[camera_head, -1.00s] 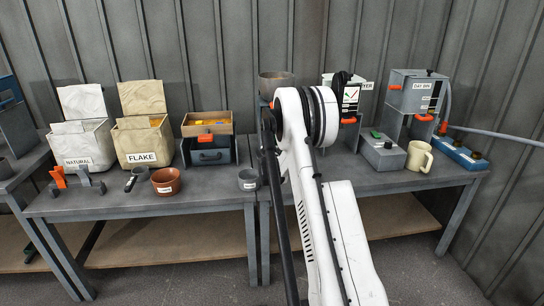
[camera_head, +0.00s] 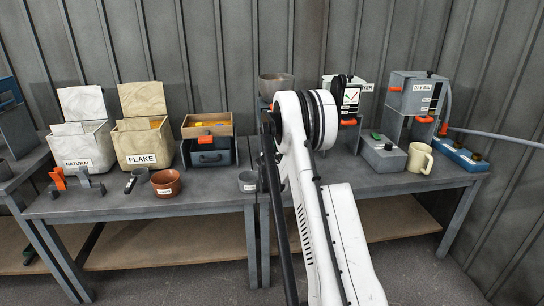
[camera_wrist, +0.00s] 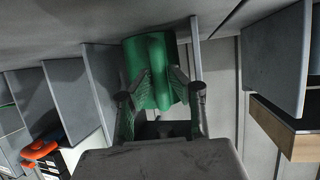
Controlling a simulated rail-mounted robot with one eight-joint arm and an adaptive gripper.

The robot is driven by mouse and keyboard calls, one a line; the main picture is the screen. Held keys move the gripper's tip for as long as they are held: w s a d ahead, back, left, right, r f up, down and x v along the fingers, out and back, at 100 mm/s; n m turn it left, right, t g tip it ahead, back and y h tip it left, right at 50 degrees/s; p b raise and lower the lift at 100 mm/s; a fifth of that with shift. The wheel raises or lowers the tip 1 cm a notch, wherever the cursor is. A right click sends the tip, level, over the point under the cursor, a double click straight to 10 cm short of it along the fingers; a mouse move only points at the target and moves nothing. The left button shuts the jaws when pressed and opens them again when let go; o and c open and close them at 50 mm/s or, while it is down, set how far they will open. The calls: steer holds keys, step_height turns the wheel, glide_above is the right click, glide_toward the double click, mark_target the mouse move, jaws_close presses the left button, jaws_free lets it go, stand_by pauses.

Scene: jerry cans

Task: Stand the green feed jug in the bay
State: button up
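The green feed jug (camera_wrist: 152,52) shows in the wrist view, straight ahead of my gripper (camera_wrist: 158,76). The two fingers come together on either side of a raised green part, likely its handle, and appear shut on it. The wrist picture seems turned over, with the grey tabletop (camera_wrist: 60,24) along its top. The jug's far end is close to that surface; whether it touches I cannot tell. Upright grey panels (camera_wrist: 106,82) flank the jug, one left and a thin one (camera_wrist: 195,48) right, like bay walls. In the head view my arm hides the jug, bay and gripper.
Right are a grey box (camera_head: 383,151), a cream mug (camera_head: 419,158) and a DAY BIN unit (camera_head: 412,94).

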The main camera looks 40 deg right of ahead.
steer(key=s+a+r+n+y+p, duration=0.1)
steer(key=s+a+r, duration=0.55)
steer(key=a, duration=0.35)
steer(key=s+a+r+n+y, duration=0.1)
steer(key=s+a+r+y, duration=0.1)
steer(key=s+a+r, duration=0.55)
steer(key=s+a+r+n+y+p, duration=0.1)
steer(key=s+a+r, duration=0.5)
steer(key=a, duration=0.6)
steer(key=s+a+n+g+y, duration=0.1)
steer(key=s+a+n+y, duration=0.1)
steer(key=s+a, duration=0.8)
steer(key=s+a+n+g+y, duration=0.1)
steer(key=s+a+n+y, duration=0.2)
steer(key=s+a, duration=0.8)
steer(key=s, duration=0.5)
steer(key=shift+s+a+f+n+g, duration=0.15)
steer(key=shift+s+a+n+g, duration=0.15)
steer(key=shift+s+g, duration=0.1)
step_height(320, 180, up, 9)
steer(key=p, duration=0.8)
steer(key=shift+f+p, duration=0.15)
steer(key=shift+p, duration=0.15)
